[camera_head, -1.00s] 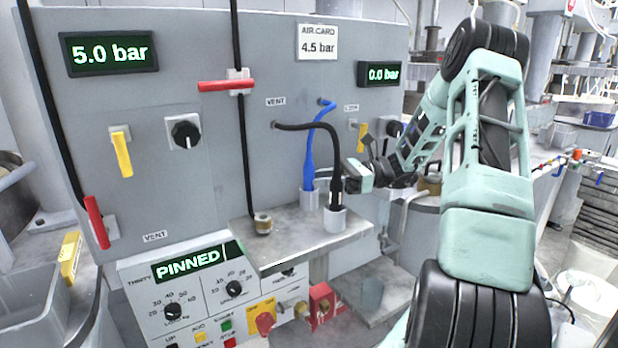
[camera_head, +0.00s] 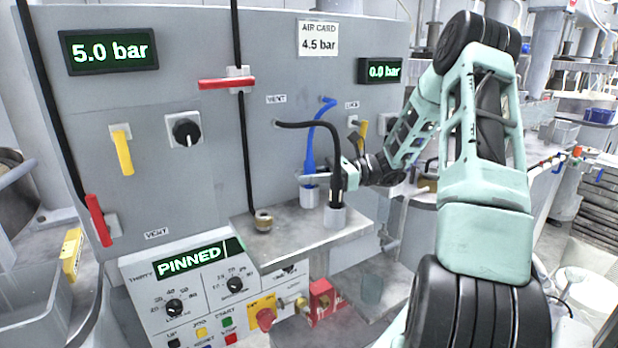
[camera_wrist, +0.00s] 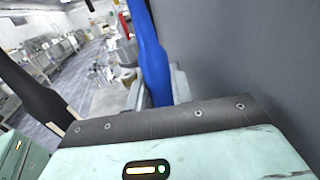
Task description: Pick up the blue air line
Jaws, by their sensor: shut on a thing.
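The blue air line (camera_head: 311,150) runs from a fitting on the grey panel down to a holder cup (camera_head: 309,196) on the metal shelf. It stands upright with its lower end in or at the cup. My gripper (camera_head: 312,178) reaches in from the right and is shut on the blue line just above the cup; the fingertips are partly hidden. In the wrist view the blue line (camera_wrist: 152,60) passes down behind the gripper's body. A black air line (camera_head: 336,165) stands close by in its own cup, in front of my gripper in the head view.
The panel carries a 5.0 bar display (camera_head: 109,51), a 0.0 bar display (camera_head: 380,71), a 4.5 bar air card (camera_head: 318,41), and red and yellow levers. A brass fitting (camera_head: 263,220) sits on the shelf (camera_head: 290,236). The control box below reads PINNED.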

